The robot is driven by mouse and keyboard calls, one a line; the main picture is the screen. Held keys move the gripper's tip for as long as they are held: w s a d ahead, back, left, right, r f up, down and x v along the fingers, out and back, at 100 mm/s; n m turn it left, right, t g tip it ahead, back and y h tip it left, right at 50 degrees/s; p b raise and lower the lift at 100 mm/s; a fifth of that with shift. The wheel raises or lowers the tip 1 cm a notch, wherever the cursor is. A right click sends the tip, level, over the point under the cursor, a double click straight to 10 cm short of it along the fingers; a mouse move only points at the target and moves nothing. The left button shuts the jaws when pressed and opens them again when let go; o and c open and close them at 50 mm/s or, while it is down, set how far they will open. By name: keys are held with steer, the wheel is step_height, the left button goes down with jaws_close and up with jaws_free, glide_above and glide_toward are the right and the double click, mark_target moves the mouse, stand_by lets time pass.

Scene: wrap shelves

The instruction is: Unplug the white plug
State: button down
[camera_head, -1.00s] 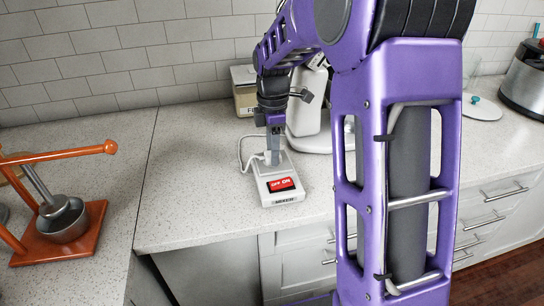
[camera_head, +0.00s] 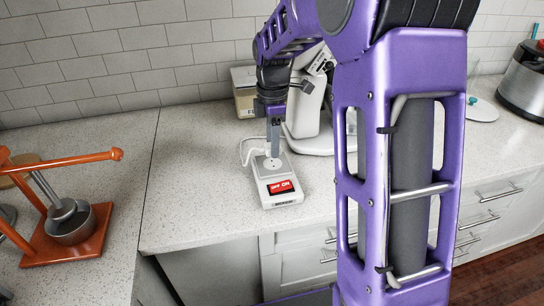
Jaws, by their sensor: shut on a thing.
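A white power strip (camera_head: 278,188) with a red OFF/ON switch (camera_head: 281,186) lies on the speckled counter. A round socket (camera_head: 272,164) shows at its far part. My gripper (camera_head: 272,154) points down just over that socket and is shut on the white plug (camera_head: 267,149). The fingers hide most of the plug, so I cannot tell if its prongs are still in the socket. A white cord (camera_head: 243,151) loops to the left of my gripper.
A white stand mixer (camera_head: 306,110) stands close behind and right of my gripper. A labelled canister (camera_head: 243,97) is by the wall. An orange press with a metal bowl (camera_head: 70,226) stands at left. The counter (camera_head: 190,190) left of the strip is clear.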

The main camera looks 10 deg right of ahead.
steer(key=shift+r+p, duration=0.85)
steer(key=shift+r, duration=0.35)
